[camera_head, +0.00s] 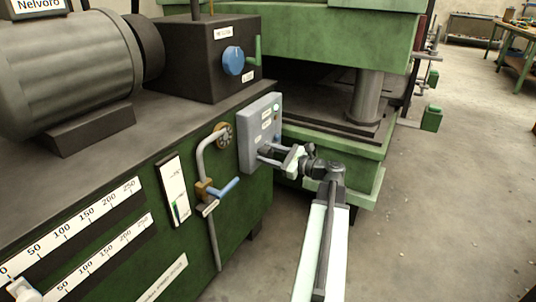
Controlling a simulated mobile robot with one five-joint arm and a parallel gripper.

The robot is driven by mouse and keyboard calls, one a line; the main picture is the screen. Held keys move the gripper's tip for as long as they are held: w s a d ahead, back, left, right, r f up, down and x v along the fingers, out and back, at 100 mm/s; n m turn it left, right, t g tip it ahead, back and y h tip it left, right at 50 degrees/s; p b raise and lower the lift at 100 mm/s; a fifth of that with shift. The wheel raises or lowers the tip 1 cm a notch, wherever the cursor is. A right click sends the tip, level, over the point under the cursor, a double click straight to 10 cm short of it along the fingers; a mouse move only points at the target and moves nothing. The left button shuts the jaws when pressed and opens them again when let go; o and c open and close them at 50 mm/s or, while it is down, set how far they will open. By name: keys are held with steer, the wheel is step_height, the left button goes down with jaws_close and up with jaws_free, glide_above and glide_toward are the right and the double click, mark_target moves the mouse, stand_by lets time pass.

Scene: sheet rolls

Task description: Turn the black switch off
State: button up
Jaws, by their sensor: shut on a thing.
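The black switch (267,151) is a small dark part low on the front of a grey control box (246,142), which is fixed to the right end of the green machine's side. My gripper (272,154) is at the box front, shut on the black switch. My fingers hide most of the switch, so I cannot tell its exact position. My arm reaches in from the lower right.
A blue knob (233,60) sits on a dark block above. A blue-handled valve (222,188) with a grey pipe is left of the box. A green press (330,150) stands behind my gripper. The floor (440,220) at right is clear.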

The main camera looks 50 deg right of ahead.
steer(key=n, duration=0.6)
steer(key=shift+n, duration=0.3)
steer(key=n, duration=0.5)
steer(key=shift+n, duration=0.4)
steer(key=o, duration=1.4)
steer(key=shift+c, duration=0.2)
steer(key=v, duration=0.7)
steer(key=shift+s, duration=0.4)
